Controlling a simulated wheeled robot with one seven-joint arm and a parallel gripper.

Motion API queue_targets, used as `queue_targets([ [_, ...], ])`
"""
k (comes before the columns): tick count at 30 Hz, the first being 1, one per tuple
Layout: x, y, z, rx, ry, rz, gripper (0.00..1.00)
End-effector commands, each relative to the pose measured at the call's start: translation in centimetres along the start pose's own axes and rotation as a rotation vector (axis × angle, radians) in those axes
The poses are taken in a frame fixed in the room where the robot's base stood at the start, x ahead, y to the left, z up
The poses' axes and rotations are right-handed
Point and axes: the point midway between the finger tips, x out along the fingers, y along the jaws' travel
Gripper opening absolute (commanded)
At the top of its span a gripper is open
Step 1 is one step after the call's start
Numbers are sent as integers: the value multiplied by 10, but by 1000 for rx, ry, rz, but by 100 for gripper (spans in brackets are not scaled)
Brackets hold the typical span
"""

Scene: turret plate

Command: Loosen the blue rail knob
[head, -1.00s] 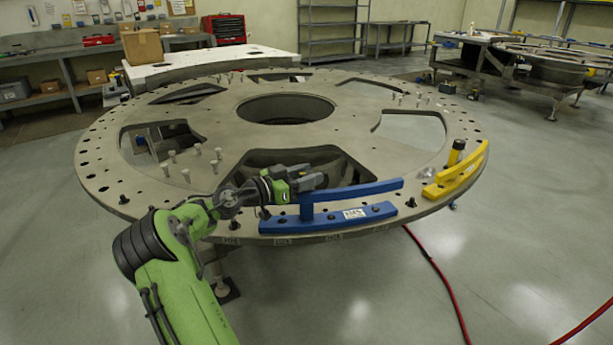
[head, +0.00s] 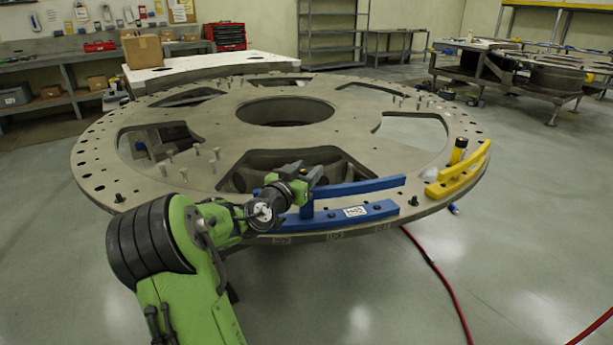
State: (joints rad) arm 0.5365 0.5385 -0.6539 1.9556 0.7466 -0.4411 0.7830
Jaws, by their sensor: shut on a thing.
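The blue rail (head: 358,188) is fixed near the front edge of the round turret plate (head: 235,215), with a raised upper bar and a lower bar that carries dark bolts and a white label. My gripper (head: 313,172) is at the left end of the upper bar, shut on the blue rail's knob. The knob itself is hidden behind the jaws and my wrist. My green arm reaches in from the lower left and covers the left end of the lower bar.
A yellow rail (head: 462,175) with a black-topped yellow knob (head: 459,150) stands right of the blue one. Several upright pins (head: 195,150) stand on the plate at left. A red hose (head: 432,262) lies on the floor.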

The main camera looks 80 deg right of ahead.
Motion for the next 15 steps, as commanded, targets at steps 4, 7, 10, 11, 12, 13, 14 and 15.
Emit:
queue_targets([
  [4, 0, 3, -2, 4, -3, -134, 14],
  [7, 1, 4, -2, 4, -2, -212, 14],
  [10, 1, 4, -2, 3, 0, -280, 14],
  [11, 1, 5, -3, 3, 2, -300, 14],
  [12, 2, 5, -3, 5, 3, -327, 14],
  [13, 2, 5, -3, 4, 2, -346, 14],
  [14, 2, 5, -3, 4, 3, -365, 14],
  [15, 2, 6, -2, 4, 3, -391, 14],
])
